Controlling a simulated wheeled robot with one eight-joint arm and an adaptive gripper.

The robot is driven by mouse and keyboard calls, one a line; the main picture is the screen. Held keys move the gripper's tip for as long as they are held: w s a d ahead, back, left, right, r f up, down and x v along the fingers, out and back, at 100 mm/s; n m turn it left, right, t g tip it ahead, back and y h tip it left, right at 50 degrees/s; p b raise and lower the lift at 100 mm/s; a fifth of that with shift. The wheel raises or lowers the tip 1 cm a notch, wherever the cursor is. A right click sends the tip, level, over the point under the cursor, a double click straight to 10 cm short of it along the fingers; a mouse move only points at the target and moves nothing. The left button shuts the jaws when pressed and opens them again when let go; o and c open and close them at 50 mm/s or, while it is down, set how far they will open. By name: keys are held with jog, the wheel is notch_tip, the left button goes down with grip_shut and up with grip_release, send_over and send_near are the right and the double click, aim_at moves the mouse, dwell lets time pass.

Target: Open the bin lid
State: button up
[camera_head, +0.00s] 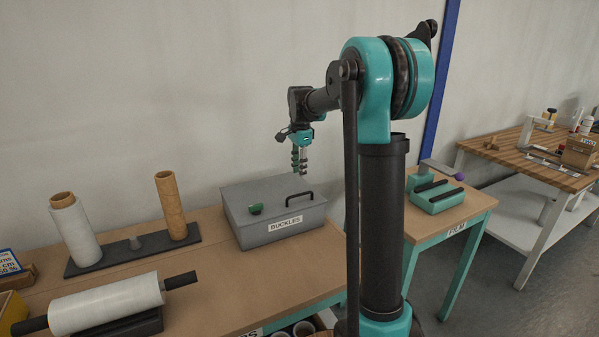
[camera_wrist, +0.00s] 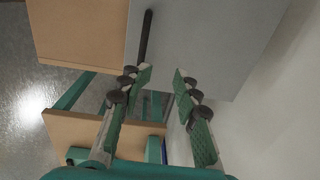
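The grey bin (camera_head: 262,238) labelled BUCKLES stands on the wooden table with its flat lid (camera_head: 270,192) shut. A black bar handle (camera_head: 300,194) is on the right part of the lid. My gripper (camera_head: 299,168) hangs above the back right of the bin, fingers pointing down, clear of the handle. In the wrist view my gripper (camera_wrist: 162,72) is open with nothing between its fingers. There the lid (camera_wrist: 215,40) fills the upper right, and the handle (camera_wrist: 146,36) lies beyond the left fingertip.
A dark rack (camera_head: 133,246) with upright rolls (camera_head: 170,205) stands left of the bin. A film roll (camera_head: 106,303) lies at the front left. A side table (camera_head: 470,203) with a teal device (camera_head: 436,199) is to the right.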

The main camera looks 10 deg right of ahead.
jog(key=shift+s+d+f, duration=0.1)
jog(key=shift+s+f, duration=0.15)
jog(key=shift+f, duration=0.15)
jog(key=s+d+f+n+t, duration=0.15)
jog(key=s+f+n, duration=0.35)
jog(key=s, duration=0.6)
jog(key=s+d+f+n+t, duration=0.15)
jog(key=s+f+n, duration=0.35)
jog(key=s, duration=0.5)
jog(key=s+d+f+n+t, duration=0.15)
jog(key=s+f+n, duration=0.35)
jog(key=s, duration=0.6)
notch_tip(320, 180, up, 26)
jog(key=m+g, duration=0.3)
jog(key=m, duration=1.2)
send_over(302, 195)
jog(key=s+d, duration=0.1)
jog(key=s, duration=0.2)
jog(key=w+f, duration=0.1)
jog(key=f, duration=0.4)
jog(key=w+f, duration=0.1)
jog(key=f, duration=0.5)
jog(key=w+a+f, duration=0.1)
jog(key=f, duration=0.5)
